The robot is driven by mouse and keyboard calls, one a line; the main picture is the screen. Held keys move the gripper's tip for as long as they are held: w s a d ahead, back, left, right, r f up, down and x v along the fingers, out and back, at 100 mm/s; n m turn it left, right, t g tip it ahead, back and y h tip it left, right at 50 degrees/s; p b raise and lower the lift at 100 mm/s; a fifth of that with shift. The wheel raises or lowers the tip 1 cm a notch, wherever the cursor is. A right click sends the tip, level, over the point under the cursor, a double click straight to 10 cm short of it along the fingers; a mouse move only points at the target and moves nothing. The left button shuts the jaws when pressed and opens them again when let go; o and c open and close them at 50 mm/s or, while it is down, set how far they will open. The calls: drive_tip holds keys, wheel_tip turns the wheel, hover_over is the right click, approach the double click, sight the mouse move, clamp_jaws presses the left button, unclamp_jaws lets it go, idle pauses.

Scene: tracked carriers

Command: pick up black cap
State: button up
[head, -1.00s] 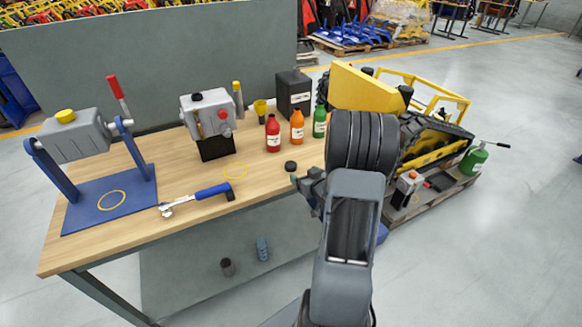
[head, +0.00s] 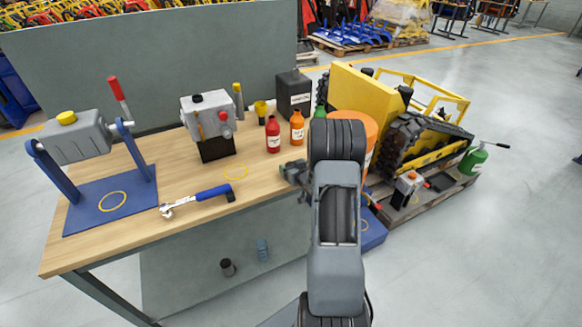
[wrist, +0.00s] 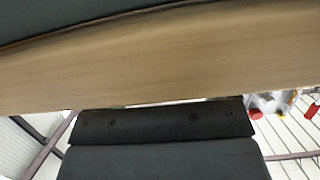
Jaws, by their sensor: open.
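The small black cap that lay on the wooden bench top (head: 150,215) is not visible now; my gripper (head: 292,172) covers that spot in the head view. My gripper is open, low over the bench near its front right edge. Whether the cap is between the fingers or touching them, I cannot tell. Another black cap (head: 196,98) sits on top of the grey machine (head: 208,120). The wrist view shows a blurred band of wood (wrist: 150,65) and a dark part of my gripper along the bottom, with no cap discernible.
Red (head: 273,134) and orange (head: 297,127) bottles stand just behind my gripper, with a black canister (head: 293,92) farther back. A blue-handled wrench (head: 200,195) lies to the left. A yellow tracked machine (head: 430,140) stands on the right.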

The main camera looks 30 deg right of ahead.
drive_tip(key=c, duration=1)
drive_tip(key=shift+r, duration=0.1)
